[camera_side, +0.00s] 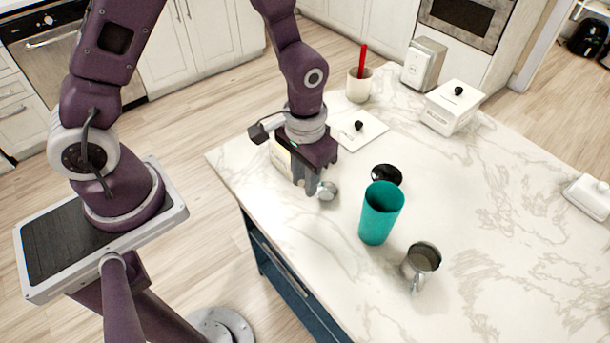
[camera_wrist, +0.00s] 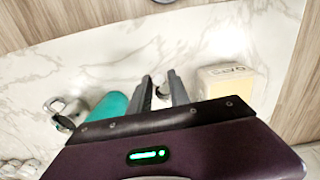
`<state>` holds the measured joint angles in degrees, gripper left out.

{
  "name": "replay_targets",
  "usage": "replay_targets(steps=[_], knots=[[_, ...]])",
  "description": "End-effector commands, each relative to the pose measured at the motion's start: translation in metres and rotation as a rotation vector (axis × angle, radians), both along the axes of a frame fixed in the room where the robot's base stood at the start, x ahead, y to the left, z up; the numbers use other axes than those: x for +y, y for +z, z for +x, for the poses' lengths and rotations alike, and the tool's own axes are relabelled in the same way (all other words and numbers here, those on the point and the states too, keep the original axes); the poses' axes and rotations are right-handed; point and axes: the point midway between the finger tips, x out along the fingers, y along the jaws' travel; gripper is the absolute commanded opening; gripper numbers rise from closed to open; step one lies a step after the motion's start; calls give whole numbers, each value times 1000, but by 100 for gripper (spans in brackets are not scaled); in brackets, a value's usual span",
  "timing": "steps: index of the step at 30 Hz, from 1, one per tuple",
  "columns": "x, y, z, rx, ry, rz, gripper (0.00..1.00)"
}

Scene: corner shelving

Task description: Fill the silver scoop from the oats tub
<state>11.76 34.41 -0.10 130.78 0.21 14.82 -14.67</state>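The silver scoop (camera_side: 328,190) is on the countertop beside my gripper's fingertips in the side view. In the wrist view, the scoop (camera_wrist: 162,91) shows as a pale shape between or just beyond the fingers. My gripper (camera_side: 309,187) points down close to the counter. In the wrist view, a gap shows between the fingertips of my gripper (camera_wrist: 160,74). I see no firm contact with the scoop. The cream oats tub (camera_side: 280,157) stands behind my gripper and is mostly hidden there. The labelled oats tub (camera_wrist: 228,82) is right of the fingers in the wrist view.
A teal cup (camera_side: 380,213) and a metal mug (camera_side: 421,260) stand to the right. A black disc (camera_side: 387,174) lies behind the cup. A white lid (camera_side: 362,130) with a black knob lies behind my gripper. A lidded white box (camera_side: 453,108) stands farther back. The right counter is mostly clear.

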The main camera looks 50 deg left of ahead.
Motion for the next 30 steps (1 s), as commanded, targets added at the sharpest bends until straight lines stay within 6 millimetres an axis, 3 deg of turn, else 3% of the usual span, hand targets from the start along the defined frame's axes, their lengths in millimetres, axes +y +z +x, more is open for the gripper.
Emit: replay_targets(steps=[1,3,9,22,30], knots=[[0,0,0,0,0,0,11],[0,0,0,0,0,0,0],[0,2,1,-2,0,0,0],[0,45,1,-3,-1,-1,0],[0,51,0,-1,0,0,0]])
